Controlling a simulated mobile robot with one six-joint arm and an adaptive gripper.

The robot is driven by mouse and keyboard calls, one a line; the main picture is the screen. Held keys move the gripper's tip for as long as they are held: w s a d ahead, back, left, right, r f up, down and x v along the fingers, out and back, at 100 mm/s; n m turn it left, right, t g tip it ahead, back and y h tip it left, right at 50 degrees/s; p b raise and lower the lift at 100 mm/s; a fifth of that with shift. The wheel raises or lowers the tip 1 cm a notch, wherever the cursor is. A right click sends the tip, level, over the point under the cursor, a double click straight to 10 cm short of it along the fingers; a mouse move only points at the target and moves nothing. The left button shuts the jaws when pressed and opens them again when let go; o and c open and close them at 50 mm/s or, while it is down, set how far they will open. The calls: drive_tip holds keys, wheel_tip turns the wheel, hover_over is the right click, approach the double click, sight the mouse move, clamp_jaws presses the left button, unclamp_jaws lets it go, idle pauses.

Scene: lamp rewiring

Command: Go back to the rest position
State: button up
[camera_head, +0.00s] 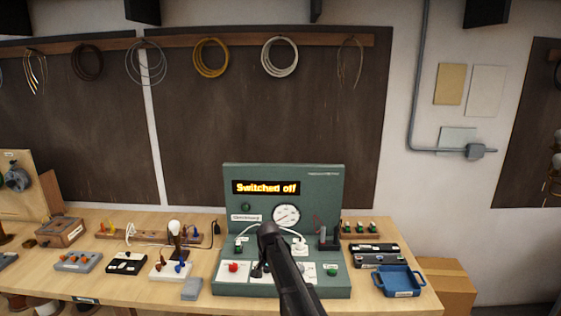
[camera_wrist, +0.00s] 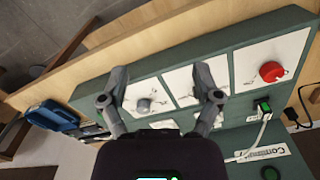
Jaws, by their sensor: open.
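A green control console (camera_head: 345,185) stands on the wooden bench. Its display (camera_head: 266,187) reads "Switched off" in orange letters. My gripper (camera_head: 266,235) is in front of the console's middle, and my arm hides part of its lower panel. In the wrist view my gripper (camera_wrist: 160,77) has its two fingers spread apart, with nothing between them that I can see held. A grey knob (camera_wrist: 144,106) on a white plate shows beyond and between the fingers. A red button (camera_wrist: 272,72) sits to the right of the fingers and also shows in the head view (camera_head: 233,267). Any contact with the panel cannot be told.
A blue tray (camera_head: 399,281) is on the bench right of the console. A small lamp (camera_head: 175,235), switch boxes and a grey block (camera_head: 192,288) lie to the left. A cardboard box (camera_head: 450,285) stands beyond the bench's right end. Cable coils hang on the wall above.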

drive_tip(key=s+d+f+n+b, duration=0.2)
drive_tip(key=s+d+f+b, duration=0.2)
drive_tip(key=s+d, duration=0.6)
drive_tip(key=s+d+f+n+b, duration=0.2)
drive_tip(key=s+d+f+b, duration=0.3)
drive_tip(key=s+d, duration=0.6)
drive_tip(key=s, duration=0.3)
drive_tip(key=shift+s+f+n, duration=0.25)
drive_tip(key=shift+s+n, duration=0.05)
idle(0.6)
